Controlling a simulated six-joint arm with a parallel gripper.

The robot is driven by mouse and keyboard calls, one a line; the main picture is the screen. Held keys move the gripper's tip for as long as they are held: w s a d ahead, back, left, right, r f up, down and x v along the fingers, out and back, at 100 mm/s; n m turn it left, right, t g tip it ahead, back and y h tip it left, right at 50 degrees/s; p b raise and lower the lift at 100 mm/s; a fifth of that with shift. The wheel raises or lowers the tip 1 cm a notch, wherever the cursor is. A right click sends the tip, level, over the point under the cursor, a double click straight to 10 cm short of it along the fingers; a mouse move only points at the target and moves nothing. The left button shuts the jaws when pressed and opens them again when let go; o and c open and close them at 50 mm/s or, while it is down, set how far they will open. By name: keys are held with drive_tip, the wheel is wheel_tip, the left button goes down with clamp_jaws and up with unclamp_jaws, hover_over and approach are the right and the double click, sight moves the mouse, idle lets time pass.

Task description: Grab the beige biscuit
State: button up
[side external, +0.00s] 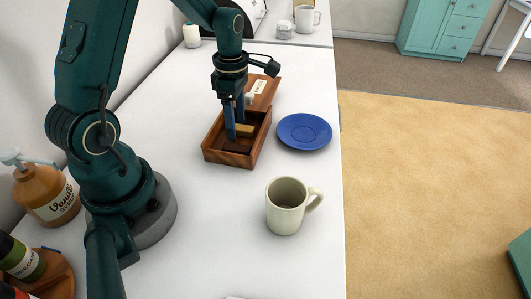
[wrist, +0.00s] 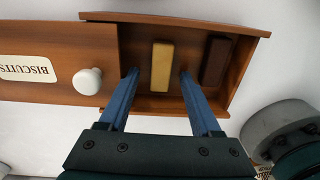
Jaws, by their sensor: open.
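The beige biscuit (wrist: 162,66) lies in the open part of a wooden biscuit box (side external: 209,152). It also shows in the side view (side external: 245,130), partly behind my gripper. My gripper (wrist: 158,74) is open and empty, its two blue fingers on either side of the beige biscuit. In the side view my gripper (side external: 234,136) points down into the box. A dark brown biscuit (wrist: 215,60) lies in the box beside the beige one, outside the fingers. Whether the fingers touch the beige biscuit cannot be told.
The box's lid (wrist: 50,62), with a white knob (wrist: 87,81) and a BISCUITS label, covers one end. A blue plate (side external: 304,131) lies right of the box, near the counter edge. A cream mug (side external: 286,207) stands in front. The white counter (side external: 220,215) between is clear.

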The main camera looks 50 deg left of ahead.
clamp_jaws()
drive_tip(key=shift+r, duration=0.15)
